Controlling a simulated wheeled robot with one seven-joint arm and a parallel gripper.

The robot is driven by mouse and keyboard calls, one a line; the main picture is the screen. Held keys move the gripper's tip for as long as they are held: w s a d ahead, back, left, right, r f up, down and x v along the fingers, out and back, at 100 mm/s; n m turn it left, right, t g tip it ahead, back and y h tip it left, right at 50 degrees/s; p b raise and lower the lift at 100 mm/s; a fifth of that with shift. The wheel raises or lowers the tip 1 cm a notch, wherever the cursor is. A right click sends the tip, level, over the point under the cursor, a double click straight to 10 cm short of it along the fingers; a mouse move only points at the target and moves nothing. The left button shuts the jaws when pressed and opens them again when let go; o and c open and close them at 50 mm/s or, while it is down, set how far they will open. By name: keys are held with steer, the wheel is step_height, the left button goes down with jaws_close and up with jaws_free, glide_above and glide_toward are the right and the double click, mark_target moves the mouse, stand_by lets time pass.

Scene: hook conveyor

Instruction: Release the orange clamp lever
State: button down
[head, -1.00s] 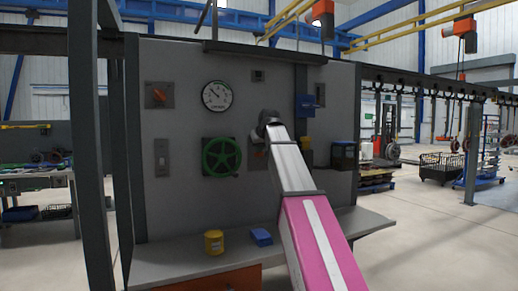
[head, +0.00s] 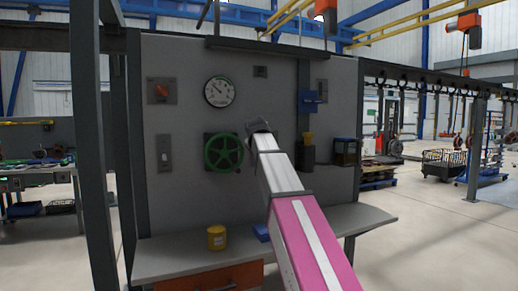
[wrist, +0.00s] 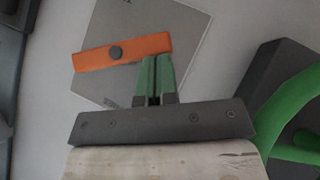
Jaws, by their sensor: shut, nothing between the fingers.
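The orange clamp lever (wrist: 122,52) shows in the wrist view as a nearly level bar with a dark round pivot, on a grey plate (wrist: 190,30). In the head view my arm hides it. My gripper (wrist: 157,62) is shut and empty, its green fingertips beside the lever's right end in the wrist view. I cannot tell whether they touch it. In the head view the dark wrist end of my arm is at the panel, just right of the green handwheel, and the fingers are hidden.
The green handwheel (head: 223,153) is close by; its rim also shows in the wrist view (wrist: 290,100). Another orange switch (head: 161,90) and a gauge (head: 219,91) are on the panel. A yellow tub (head: 216,238) and blue box (head: 262,233) stand on the shelf below.

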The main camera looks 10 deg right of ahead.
steer(key=f, duration=0.1)
steer(key=d+f+n+h, duration=0.1)
steer(key=f, duration=0.1)
steer(key=f+t+h, duration=0.1)
steer(key=shift+w+d+f, duration=0.25)
stand_by(0.6)
steer(key=shift+d, duration=0.1)
stand_by(0.6)
steer(key=v, duration=1)
steer(key=shift+s+r, duration=0.15)
steer(key=shift+s, duration=0.15)
